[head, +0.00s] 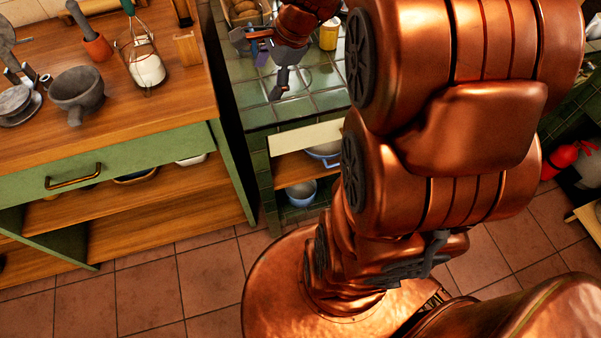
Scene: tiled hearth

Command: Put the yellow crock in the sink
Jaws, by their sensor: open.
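The yellow crock (328,36) stands upright on the green tiled counter (258,117), to the right of my gripper and partly hidden by my arm. My gripper (262,64) is over the tiled counter, with its dark fingers spread apart. It is apart from the crock, and I see nothing held in it. I cannot make out a sink in this view; my large copper arm hides much of the right side.
A basket (245,12) sits at the counter's back. A blue pot (301,192) is on the shelf below.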

